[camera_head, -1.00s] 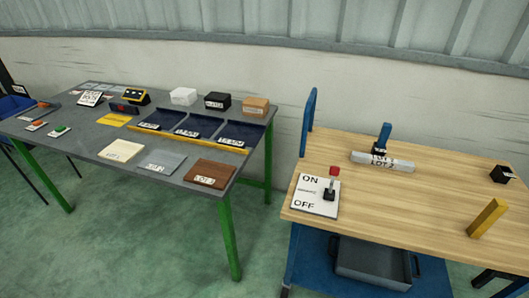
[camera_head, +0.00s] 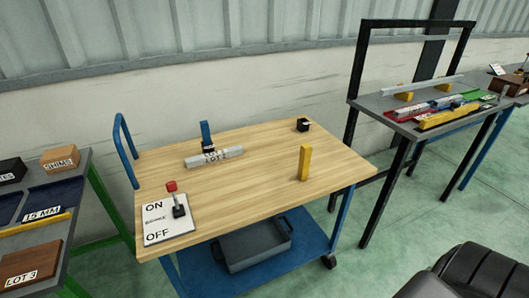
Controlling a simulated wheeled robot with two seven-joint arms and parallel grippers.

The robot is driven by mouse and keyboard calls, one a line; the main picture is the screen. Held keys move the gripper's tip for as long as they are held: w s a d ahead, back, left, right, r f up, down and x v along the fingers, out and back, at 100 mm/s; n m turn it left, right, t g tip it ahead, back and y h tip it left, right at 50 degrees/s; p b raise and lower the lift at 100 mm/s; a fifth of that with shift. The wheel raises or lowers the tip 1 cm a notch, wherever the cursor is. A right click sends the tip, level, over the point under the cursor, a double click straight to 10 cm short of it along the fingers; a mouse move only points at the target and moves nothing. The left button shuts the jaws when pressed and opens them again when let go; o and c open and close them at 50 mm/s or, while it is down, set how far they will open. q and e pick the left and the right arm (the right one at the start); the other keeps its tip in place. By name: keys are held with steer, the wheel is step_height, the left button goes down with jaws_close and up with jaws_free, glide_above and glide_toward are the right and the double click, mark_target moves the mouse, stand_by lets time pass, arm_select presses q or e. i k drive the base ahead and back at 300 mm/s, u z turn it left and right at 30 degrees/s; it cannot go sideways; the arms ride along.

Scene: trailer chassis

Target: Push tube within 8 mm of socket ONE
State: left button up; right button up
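A grey tube (camera_head: 213,157) lies on the wooden top of a blue cart (camera_head: 240,185). It carries a label that seems to read LOT 2. A blue upright piece with a black base (camera_head: 206,137) stands at the tube's middle, touching or just behind it; I cannot tell which. A small black block (camera_head: 303,125) sits apart at the top's back right corner; its small label is unreadable, so I cannot tell whether it is socket ONE. Neither of my grippers shows.
An ON/OFF panel (camera_head: 158,228) with a red-knobbed lever (camera_head: 176,197) is at the cart's front left. A yellow post (camera_head: 304,163) stands at right. A grey bin (camera_head: 252,246) is below. A bench (camera_head: 405,125) stands right, a grey table (camera_head: 70,185) left. A black padded shape fills the bottom right.

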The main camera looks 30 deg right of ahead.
mark_target(207, 158)
steer(key=z, duration=0.2)
steer(key=k, duration=0.55)
steer(key=u, duration=1.05)
steer(key=i, duration=1.25)
steer(key=z, duration=0.85)
